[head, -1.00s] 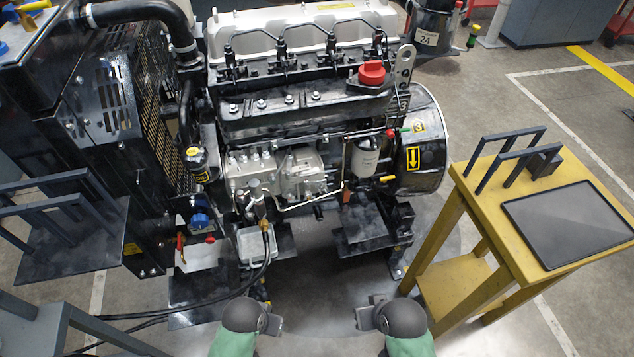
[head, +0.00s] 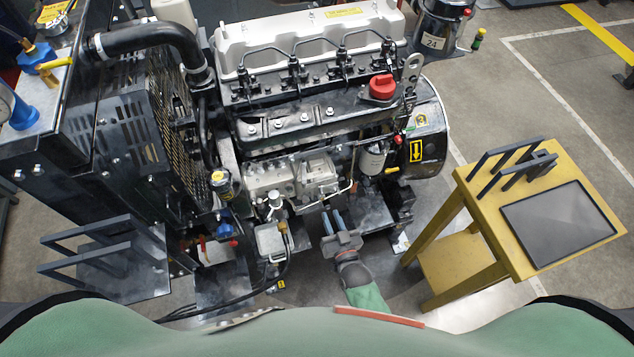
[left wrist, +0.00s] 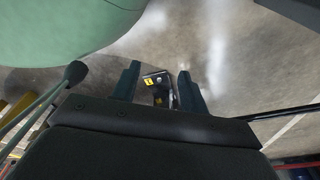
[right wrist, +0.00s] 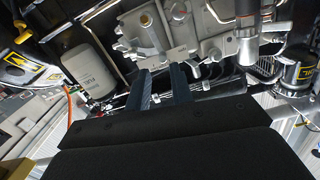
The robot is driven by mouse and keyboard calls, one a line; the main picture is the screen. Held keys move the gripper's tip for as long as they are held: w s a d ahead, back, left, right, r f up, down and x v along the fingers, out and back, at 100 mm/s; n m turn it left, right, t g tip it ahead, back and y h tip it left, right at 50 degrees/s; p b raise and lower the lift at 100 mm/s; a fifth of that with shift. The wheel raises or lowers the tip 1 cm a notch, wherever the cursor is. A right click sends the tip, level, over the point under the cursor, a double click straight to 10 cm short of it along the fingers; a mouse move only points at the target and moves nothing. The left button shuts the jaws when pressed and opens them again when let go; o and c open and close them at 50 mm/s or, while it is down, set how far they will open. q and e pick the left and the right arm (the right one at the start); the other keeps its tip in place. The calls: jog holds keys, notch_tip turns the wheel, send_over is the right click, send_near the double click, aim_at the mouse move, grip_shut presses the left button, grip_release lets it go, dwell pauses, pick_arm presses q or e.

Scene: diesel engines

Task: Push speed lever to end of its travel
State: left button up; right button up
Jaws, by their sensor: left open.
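The grey injection pump with its governor housing (head: 316,174) sits on the engine's near side; it also fills the top of the right wrist view (right wrist: 150,30). My left gripper (left wrist: 157,80) is open and empty, over the floor, outside the head view.
A white filter (head: 372,160) and a flywheel housing (head: 424,140) are right of the pump. A small metal box with hoses (head: 270,240) is left of my right gripper. A yellow table (head: 480,215) stands at right. Floor between engine and table is open.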

aim_at(323, 194)
pick_arm(q)
jog(key=shift+w+a+r+b, duration=0.15)
jog(key=shift+w+b, duration=0.35)
jog(key=shift+w, duration=0.45)
jog(key=shift+w+d+r+b, duration=0.15)
jog(key=shift+w+b, duration=0.35)
jog(key=shift+w, duration=0.45)
pick_arm(e)
jog(key=shift+t, duration=0.4)
jog(key=shift+r+x, duration=0.15)
jog(key=shift+x, duration=1.9)
jog(key=shift+r+x, duration=0.1)
jog(key=shift+x, duration=1.95)
pick_arm(q)
jog(key=shift+a, duration=0.15)
pick_arm(e)
jog(key=shift+a, duration=0.1)
jog(key=shift+c, duration=0.3)
